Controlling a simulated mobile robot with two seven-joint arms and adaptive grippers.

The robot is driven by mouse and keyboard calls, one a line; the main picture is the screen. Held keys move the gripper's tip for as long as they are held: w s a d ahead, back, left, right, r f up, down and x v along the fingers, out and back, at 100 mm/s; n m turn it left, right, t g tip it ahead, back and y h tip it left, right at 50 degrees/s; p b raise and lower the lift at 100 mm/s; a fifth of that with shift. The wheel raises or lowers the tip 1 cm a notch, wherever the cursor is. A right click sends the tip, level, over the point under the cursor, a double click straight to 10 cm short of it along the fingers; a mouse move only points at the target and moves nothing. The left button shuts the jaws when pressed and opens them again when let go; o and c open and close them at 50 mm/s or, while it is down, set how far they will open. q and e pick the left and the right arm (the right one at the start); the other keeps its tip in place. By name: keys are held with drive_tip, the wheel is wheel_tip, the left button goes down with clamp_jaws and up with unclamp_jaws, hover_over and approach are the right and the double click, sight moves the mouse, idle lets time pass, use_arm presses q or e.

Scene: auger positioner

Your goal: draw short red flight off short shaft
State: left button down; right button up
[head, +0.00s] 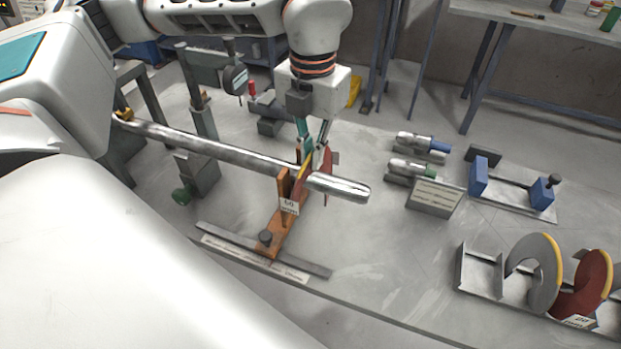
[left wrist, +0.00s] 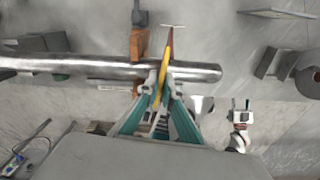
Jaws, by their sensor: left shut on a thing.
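The short shaft (head: 220,147) is a long steel bar lying across an orange stand (head: 277,232) near its right end. The short red flight (head: 327,170) is around the shaft just right of the stand's upright, with a yellow edge strip. My left gripper (head: 316,143) comes down from above and is shut on the flight. In the left wrist view the shaft (left wrist: 100,66) runs across, and the flight (left wrist: 166,60) stands edge-on between the fingertips (left wrist: 160,92). The shaft's free right end sticks out past the flight.
A rack at the lower right holds a grey flight (head: 535,268) and another red flight (head: 588,285). Steel pieces with blue and green ends (head: 423,142) and a blue-jawed fixture (head: 512,183) stand to the right. A dial gauge (head: 235,80) stands behind the shaft.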

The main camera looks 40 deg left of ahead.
use_arm(q)
drive_tip(key=shift+d+r, duration=0.1)
drive_tip(key=w+d, duration=0.4)
drive_tip(key=d, duration=1.2)
drive_tip(key=shift+d+b, duration=0.15)
drive_tip(key=shift+b, duration=0.2)
idle(2.5)
